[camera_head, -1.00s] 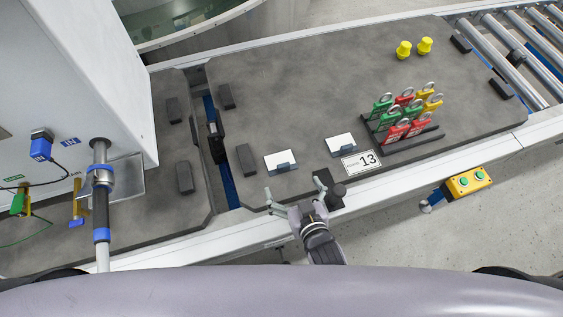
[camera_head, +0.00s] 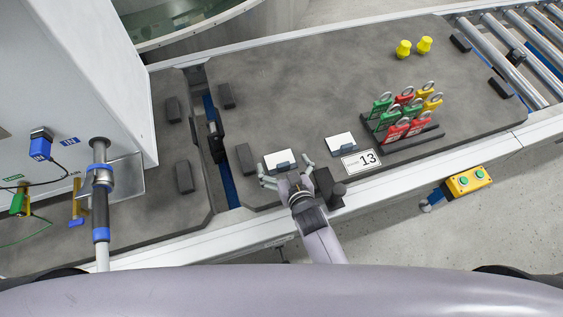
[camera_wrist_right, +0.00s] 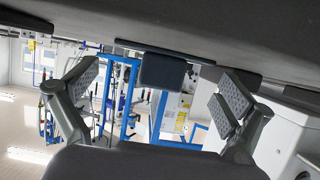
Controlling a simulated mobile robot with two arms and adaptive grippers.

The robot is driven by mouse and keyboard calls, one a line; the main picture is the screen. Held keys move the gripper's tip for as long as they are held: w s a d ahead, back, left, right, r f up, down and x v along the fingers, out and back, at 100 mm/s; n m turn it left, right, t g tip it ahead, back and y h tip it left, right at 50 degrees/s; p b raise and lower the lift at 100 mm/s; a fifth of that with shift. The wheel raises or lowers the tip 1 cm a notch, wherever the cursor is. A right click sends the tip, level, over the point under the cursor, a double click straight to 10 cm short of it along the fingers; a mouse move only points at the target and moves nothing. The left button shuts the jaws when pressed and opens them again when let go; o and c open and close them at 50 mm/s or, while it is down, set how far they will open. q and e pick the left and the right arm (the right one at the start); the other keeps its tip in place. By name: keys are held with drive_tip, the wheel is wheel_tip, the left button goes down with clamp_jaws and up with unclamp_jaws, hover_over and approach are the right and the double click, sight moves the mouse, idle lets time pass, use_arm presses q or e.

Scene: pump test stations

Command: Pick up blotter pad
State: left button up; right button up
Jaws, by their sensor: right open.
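Two white rectangular pads with grey-blue grip blocks lie near the front edge of the dark board; I cannot tell which one the task means. The left pad (camera_head: 278,158) is just in front of my right gripper (camera_head: 284,172), and the right pad (camera_head: 340,141) lies apart from it. My right gripper is open, its fingers spread on either side of the left pad's front. In the right wrist view, a dark grip block (camera_wrist_right: 163,71) is between and beyond the open fingers (camera_wrist_right: 162,88). No contact is clear. My left gripper is not in view.
The board's middle is clear.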

drive_tip(key=shift+c, duration=0.5)
drive_tip(key=c, duration=1.6)
